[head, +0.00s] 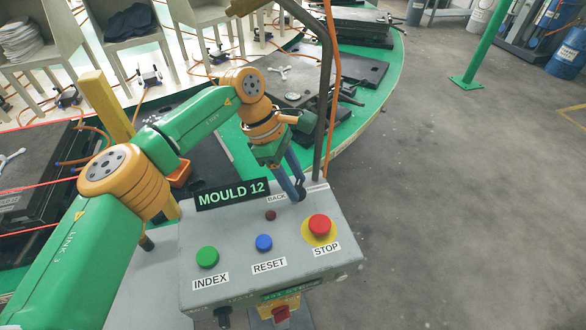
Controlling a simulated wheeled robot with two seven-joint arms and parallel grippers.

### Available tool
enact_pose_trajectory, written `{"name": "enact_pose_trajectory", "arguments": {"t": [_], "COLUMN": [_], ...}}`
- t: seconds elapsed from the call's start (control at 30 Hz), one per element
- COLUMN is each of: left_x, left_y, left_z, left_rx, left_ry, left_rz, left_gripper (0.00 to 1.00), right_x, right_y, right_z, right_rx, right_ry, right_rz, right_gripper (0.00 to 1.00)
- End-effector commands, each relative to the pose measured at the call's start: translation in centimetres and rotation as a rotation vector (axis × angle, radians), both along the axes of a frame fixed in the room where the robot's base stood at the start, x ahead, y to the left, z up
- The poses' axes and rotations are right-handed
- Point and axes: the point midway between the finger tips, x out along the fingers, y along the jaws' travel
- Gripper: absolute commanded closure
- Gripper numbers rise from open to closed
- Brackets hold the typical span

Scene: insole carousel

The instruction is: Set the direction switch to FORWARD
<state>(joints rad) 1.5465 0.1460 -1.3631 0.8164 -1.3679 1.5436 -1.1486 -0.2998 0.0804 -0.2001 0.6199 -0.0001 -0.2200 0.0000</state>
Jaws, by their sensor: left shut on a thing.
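The grey control box (217,237) stands in the lower middle of the head view. My left gripper (298,193) reaches down to its far right part, near a label that starts with BACK (277,199). The gripper's fingers are shut on a small dark switch knob there. The fingers hide most of the knob and part of the label, so I cannot tell which way the switch points. I cannot read a FORWARD label. My right gripper is not in view.
The box also bears a green INDEX button (207,257), a blue RESET button (264,242), a small dark red lamp (270,215) and a red STOP button (319,225). A MOULD 12 sign (232,194) and a dark upright post stand close to the gripper. Open floor lies right.

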Motion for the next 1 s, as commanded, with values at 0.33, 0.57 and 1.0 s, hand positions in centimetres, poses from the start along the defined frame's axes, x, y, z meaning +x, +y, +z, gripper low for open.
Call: {"name": "enact_pose_trajectory", "arguments": {"t": [0.33, 0.57, 1.0], "left_x": [0.0, 0.0, 0.1], "left_y": [-0.1, -0.1, -0.1], "left_z": [0.1, 0.0, -0.1], "left_rx": [0.000, 0.001, 0.001], "left_ry": [0.000, 0.000, -0.001], "left_rz": [-0.161, -0.210, -0.236], "left_gripper": [1.00, 1.00, 1.00], "right_x": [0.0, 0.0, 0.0], "right_y": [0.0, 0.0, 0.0], "right_z": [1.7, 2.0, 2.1], "right_rx": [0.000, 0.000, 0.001], "right_ry": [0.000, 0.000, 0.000], "right_rz": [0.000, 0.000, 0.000], "right_gripper": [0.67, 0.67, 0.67]}}
